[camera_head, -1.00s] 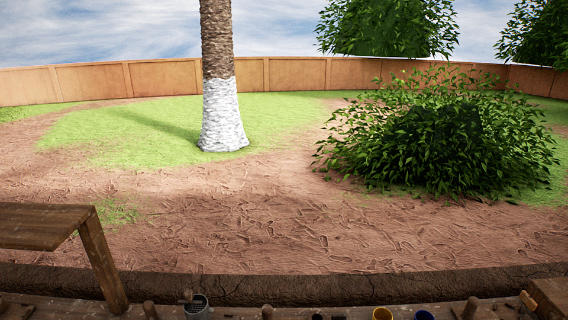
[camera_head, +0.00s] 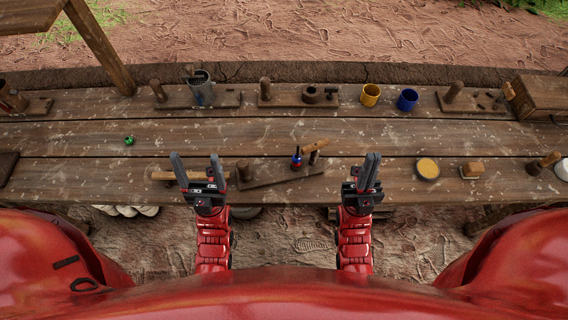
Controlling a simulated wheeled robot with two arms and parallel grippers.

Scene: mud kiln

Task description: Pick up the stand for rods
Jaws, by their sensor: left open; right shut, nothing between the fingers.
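Several wooden boards with upright pegs lie on the bench; I cannot tell for sure which is the stand for rods. The nearest pegged stand (camera_head: 268,178) lies slightly tilted between my grippers, with a small blue-and-red item (camera_head: 296,161) and a wooden-handled piece (camera_head: 314,145) at its right end. Along the back edge are more pegged stands: one on the left (camera_head: 226,98), one in the middle (camera_head: 287,99), one on the right (camera_head: 471,107). My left gripper (camera_head: 197,162) is open, left of the near stand. My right gripper (camera_head: 370,165) is shut and empty, right of it.
The bench (camera_head: 330,140) spans the view. A yellow cup (camera_head: 370,95) and a blue cup (camera_head: 407,100) stand at the back. A round yellow-topped dish (camera_head: 427,169) and a brush-like block (camera_head: 472,170) lie front right. A wooden box (camera_head: 541,97) is far right. The bench middle is mostly clear.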

